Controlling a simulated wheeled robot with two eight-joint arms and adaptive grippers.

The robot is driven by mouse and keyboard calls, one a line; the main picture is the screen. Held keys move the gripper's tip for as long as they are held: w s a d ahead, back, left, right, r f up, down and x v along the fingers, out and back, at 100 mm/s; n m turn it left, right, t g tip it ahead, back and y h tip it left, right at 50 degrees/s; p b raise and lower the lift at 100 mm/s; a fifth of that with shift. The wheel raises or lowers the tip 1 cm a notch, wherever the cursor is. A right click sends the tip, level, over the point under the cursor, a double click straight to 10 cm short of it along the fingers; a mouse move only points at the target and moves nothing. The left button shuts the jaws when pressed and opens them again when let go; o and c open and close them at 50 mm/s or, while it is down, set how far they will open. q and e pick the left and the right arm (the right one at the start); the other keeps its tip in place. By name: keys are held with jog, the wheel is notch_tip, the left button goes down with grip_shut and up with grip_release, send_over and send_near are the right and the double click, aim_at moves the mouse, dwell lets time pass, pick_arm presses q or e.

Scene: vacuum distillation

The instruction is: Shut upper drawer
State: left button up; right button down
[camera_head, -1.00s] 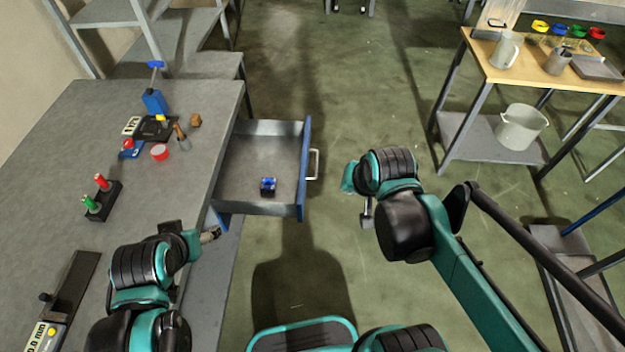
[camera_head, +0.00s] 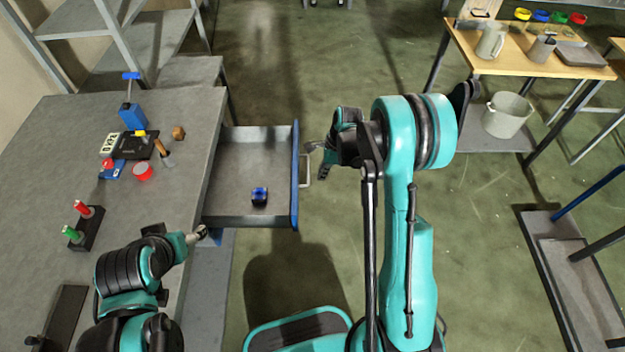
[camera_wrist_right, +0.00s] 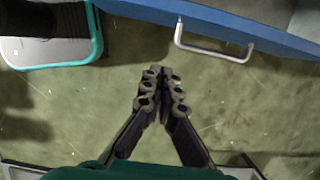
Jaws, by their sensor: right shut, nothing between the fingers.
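The upper drawer (camera_head: 250,212) is pulled out to the right from the grey workbench. It has a blue front (camera_head: 296,175) with a silver handle (camera_head: 306,165), and a small blue and black object (camera_head: 259,196) lies inside. My right gripper (camera_head: 314,150) is just right of the drawer front, close to the handle. In the right wrist view my right gripper (camera_wrist_right: 162,75) is shut and empty, and the handle (camera_wrist_right: 213,48) on the blue front (camera_wrist_right: 205,12) lies ahead, apart from the fingertips. My left gripper (camera_head: 203,232) is at the bench edge near the drawer's near side; its jaws are too small to read.
The workbench (camera_head: 50,150) holds a blue-handled tool, a red tin (camera_head: 143,171), a black device and a rack with red and green tools (camera_head: 85,230). A wooden table (camera_head: 540,66) with a bucket (camera_head: 507,114) below stands at the far right.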

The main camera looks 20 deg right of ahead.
pick_arm(q)
notch_tip(320, 180, down, 5)
jog(key=b, duration=0.4)
jog(key=shift+r, duration=0.15)
pick_arm(e)
jog(key=w+a+f, duration=0.1)
jog(key=a+f, duration=0.5)
jog(key=f, duration=0.2)
jog(key=shift+w+f, duration=0.35)
